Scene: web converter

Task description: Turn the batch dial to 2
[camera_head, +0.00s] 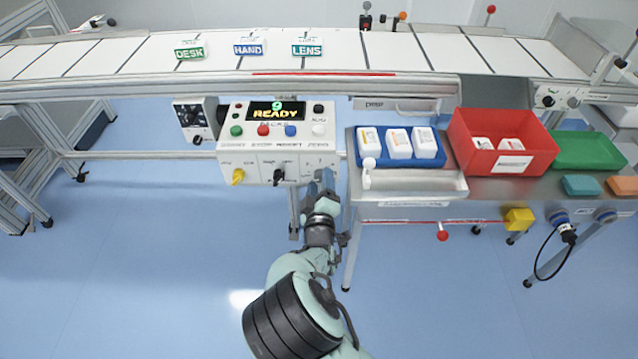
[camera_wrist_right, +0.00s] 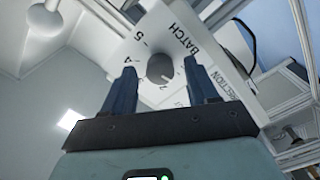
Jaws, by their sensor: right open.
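The batch dial (camera_wrist_right: 160,68) is a dark round knob on a white panel face in the right wrist view. The word BATCH and a ring of numbers are printed around it; 5 and 4 read clearly, the lower ones are small. A pale pointer mark seems to face the lower right of the knob, but I cannot tell its exact number. My right gripper (camera_wrist_right: 160,66) is open, its two dark fingers on either side of the dial with gaps showing. In the head view my right gripper (camera_head: 323,183) is at the control box's lower right corner and hides the dial.
The control box (camera_head: 243,145) has a display reading 9 READY, several coloured buttons, a yellow switch (camera_head: 238,176) and a black knob (camera_head: 278,175). A steel table (camera_head: 400,212) with a blue tray and a red bin (camera_head: 460,137) stands right of it. A conveyor (camera_head: 370,50) runs behind.

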